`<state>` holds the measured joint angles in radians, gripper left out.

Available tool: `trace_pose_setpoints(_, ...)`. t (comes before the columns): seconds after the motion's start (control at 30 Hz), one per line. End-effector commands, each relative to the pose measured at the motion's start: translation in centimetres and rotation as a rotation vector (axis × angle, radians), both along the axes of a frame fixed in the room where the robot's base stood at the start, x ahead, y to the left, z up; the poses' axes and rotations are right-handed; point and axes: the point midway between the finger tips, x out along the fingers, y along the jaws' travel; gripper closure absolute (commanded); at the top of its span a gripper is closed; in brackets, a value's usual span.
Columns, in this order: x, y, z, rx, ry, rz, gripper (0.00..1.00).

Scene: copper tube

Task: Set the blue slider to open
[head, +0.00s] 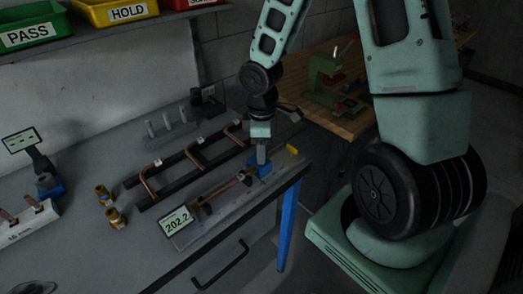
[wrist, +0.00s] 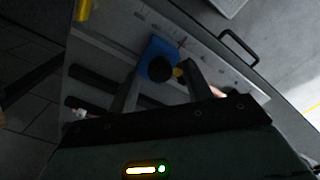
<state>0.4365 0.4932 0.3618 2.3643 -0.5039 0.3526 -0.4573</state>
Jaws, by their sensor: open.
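The blue slider (head: 265,169) sits near the right end of a pale measuring rail (head: 232,208) on the bench. In the wrist view the blue slider (wrist: 156,50) carries a round black knob (wrist: 160,69). My gripper (head: 261,155) points down over the slider. In the wrist view my gripper (wrist: 162,70) is open, with one finger on each side of the knob. I cannot tell whether either finger touches it. A copper tube (head: 222,191) lies along the rail, left of the slider. A display (head: 177,221) reading 202.2 stands at the rail's left end.
Behind the rail, a black rack (head: 165,190) holds bent copper tubes. Brass fittings (head: 113,219) stand to its left. A yellow block (head: 292,150) is at the rail's far right end. A drawer handle (head: 220,265) juts from the bench front. A wooden bench (head: 350,125) stands behind right.

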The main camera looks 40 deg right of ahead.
Motion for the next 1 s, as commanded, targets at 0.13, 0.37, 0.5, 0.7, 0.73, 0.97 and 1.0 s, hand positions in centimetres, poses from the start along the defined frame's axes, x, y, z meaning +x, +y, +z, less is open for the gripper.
trace_pose_setpoints(0.13, 0.0, 0.0, -0.7, 0.001, 0.001, 0.0, 0.5)
trace_pose_setpoints(0.37, 0.0, 0.0, -0.7, 0.0, 0.0, 0.0, 0.5)
trace_pose_setpoints(0.5, 0.0, 0.0, -0.7, 0.0, 0.0, 0.0, 0.81)
trace_pose_setpoints(0.7, 0.0, -0.2, -0.6, 0.001, 0.001, -0.001, 1.0)
trace_pose_setpoints(0.73, 0.0, -0.5, -0.5, 0.001, 0.001, -0.002, 1.0)
trace_pose_setpoints(0.97, 0.1, -4.9, -0.2, 0.0, 0.003, -0.006, 1.0)
trace_pose_setpoints(1.0, 0.2, -5.5, -0.3, -0.001, 0.002, -0.006, 1.0)
